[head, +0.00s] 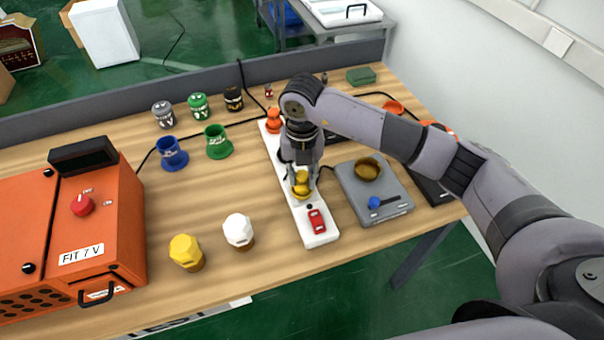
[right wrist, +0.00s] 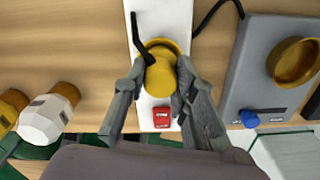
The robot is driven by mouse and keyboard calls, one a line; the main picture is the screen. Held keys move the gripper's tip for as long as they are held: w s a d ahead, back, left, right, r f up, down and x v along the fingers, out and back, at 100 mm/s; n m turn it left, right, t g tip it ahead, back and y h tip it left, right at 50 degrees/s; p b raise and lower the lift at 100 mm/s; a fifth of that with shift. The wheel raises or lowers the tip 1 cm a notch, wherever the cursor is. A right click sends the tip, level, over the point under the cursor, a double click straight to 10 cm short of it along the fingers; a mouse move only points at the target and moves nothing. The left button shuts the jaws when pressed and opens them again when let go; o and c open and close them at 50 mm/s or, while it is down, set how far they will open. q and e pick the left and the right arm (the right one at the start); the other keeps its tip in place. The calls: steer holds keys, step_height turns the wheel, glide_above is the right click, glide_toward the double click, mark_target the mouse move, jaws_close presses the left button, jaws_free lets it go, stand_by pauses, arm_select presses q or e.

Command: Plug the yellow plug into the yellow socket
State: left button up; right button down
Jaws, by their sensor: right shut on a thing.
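My right gripper (right wrist: 160,95) is shut on a yellow plug (right wrist: 160,77), which also shows in the head view (head: 301,179). A wider yellow rim (right wrist: 172,46), likely the yellow socket, shows just behind and under the plug. I cannot tell whether the plug is seated in it or only touching it. A dark bent piece (right wrist: 140,36) shows beside the plug's top. My left gripper is not in view.
An orange plug-like piece (head: 273,121) stands at the strip's far end. A grey device (head: 372,205) with a gold dish is right of the strip. White (head: 238,231) and yellow (head: 186,252) faceted pieces stand left. An orange machine (head: 75,235) fills the table's left side.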

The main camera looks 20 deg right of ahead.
stand_by(0.4)
steer(key=c, duration=1.2)
jaws_free()
steer(key=shift+c, duration=0.2)
steer(key=shift+o, duration=0.3)
steer(key=o, duration=0.4)
steer(key=shift+o, duration=0.2)
steer(key=shift+r+p, duration=2.05)
steer(key=shift+r, duration=1.4)
